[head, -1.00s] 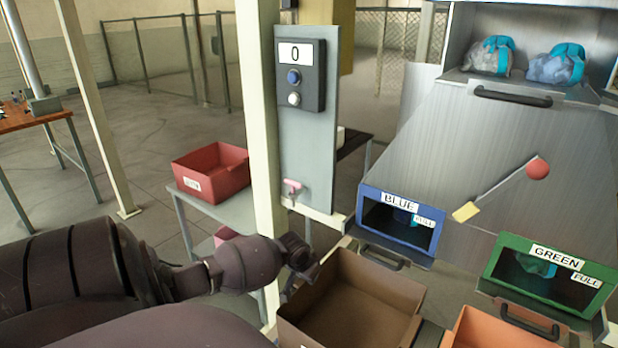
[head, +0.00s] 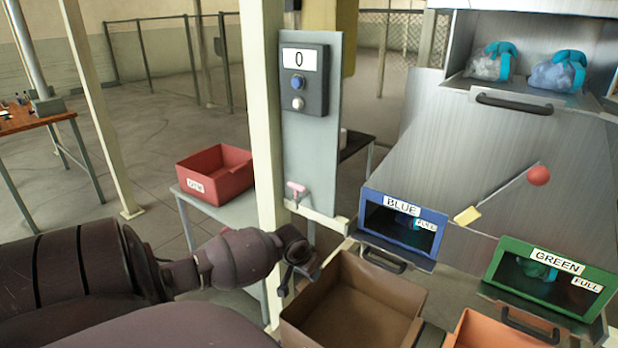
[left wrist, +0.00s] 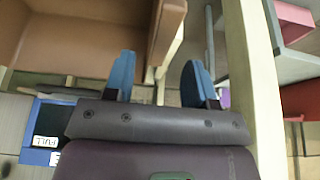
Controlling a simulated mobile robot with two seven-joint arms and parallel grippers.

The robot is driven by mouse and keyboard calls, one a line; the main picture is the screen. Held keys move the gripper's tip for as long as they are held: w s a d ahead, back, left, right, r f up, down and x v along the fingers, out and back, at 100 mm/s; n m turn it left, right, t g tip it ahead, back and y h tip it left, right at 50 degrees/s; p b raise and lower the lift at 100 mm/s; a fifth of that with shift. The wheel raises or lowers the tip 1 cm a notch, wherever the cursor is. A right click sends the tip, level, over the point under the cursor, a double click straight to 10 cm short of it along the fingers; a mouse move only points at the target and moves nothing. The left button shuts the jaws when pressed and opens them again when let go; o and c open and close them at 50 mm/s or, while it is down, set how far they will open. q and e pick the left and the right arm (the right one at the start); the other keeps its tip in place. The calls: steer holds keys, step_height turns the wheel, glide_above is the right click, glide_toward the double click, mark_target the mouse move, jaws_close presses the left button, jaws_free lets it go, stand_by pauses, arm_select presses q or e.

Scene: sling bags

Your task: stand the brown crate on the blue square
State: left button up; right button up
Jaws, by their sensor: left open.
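The brown crate (head: 375,290) stands open and empty at the bottom middle of the head view. It fills the upper left of the left wrist view (left wrist: 90,40). My left gripper (head: 291,284) is at the crate's left rim, fingers pointing down. In the left wrist view its two blue fingers (left wrist: 158,72) are spread, with the crate's wall edge showing in line with the gap between them. I cannot tell whether they touch it. No blue square shows in either view. My right gripper is not in view.
A cream post (head: 268,180) with a button panel (head: 312,130) stands close beside my left gripper. A red crate (head: 225,178) sits on a side table. An orange crate (head: 490,335) is to the right. Blue (head: 385,252) and green (head: 510,298) framed bins front the metal chute.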

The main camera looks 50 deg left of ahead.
arm_select(q)
steer(key=p+v, duration=0.1)
steer(key=v, duration=0.6)
